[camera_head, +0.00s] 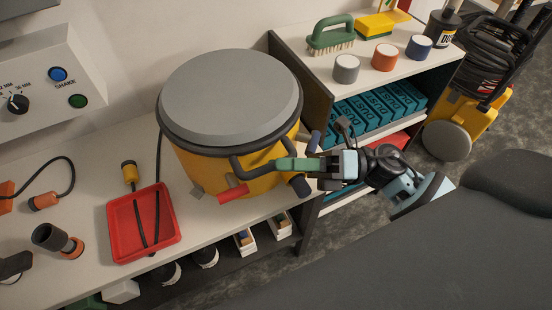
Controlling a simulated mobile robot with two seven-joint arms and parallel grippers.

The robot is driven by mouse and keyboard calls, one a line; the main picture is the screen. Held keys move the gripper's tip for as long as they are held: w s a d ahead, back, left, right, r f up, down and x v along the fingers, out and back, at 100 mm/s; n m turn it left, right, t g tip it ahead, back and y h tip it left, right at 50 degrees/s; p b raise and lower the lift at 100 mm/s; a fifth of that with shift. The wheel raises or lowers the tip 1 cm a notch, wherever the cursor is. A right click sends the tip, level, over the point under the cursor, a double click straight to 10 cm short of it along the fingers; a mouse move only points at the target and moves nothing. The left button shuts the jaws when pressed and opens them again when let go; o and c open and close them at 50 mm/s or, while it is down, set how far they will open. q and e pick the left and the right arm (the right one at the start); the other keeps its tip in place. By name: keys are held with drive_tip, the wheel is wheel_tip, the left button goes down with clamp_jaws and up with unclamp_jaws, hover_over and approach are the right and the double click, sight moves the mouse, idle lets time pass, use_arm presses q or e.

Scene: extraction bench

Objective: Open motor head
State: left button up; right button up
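The yellow vacuum drum (200,168) stands upright on the bench, with the round grey motor head (232,92) seated on top over a dark rim. A red latch-like piece (232,194) sticks out low on its front. A dark curved handle or pipe (243,166) is on the drum's front right, with a green piece (298,164) at its right end. My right gripper (318,166) reaches in from the right and meets this green piece beside the drum. Its fingertips are hard to make out, so I cannot tell whether it grips. My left gripper is not in view.
A red tray (117,226) with a dark cable lies left of the drum. A control box (45,75) is on the wall. Right, a shelf holds a green brush (331,36), several round caps and teal boxes (372,115). A yellow machine (475,125) stands beyond.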

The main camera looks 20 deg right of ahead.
drive_tip(key=shift+x, duration=1.1)
clamp_jaws()
